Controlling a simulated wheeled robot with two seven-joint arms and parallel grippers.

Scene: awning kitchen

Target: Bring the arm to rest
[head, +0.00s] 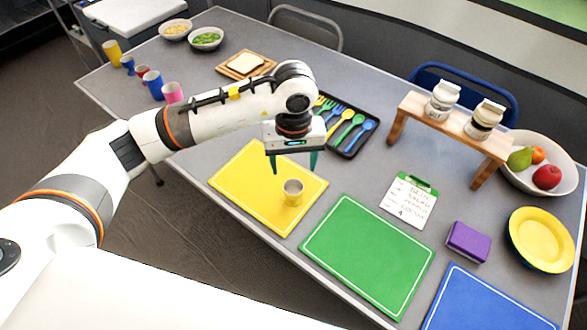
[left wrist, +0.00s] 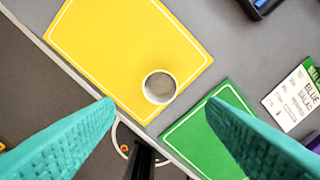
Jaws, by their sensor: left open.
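My left arm reaches in from the left in the head view. Its gripper (head: 294,162) points down over the far part of the yellow mat (head: 240,182), with its teal fingers apart and nothing between them. In the left wrist view the open fingers (left wrist: 158,115) frame the near corner of the yellow mat (left wrist: 110,40). A small metal cup (head: 292,192) stands upright on the yellow mat, apart from the fingers; it also shows in the left wrist view (left wrist: 159,87). My right gripper is in neither view.
A green mat (head: 368,255) and a blue mat (head: 485,305) lie to the right. A black cutlery tray (head: 352,140) is just behind the gripper. A wooden stand (head: 411,104) holds two jars. Colored cups stand at the left edge (head: 172,93). A fruit bowl (head: 563,179) is far right.

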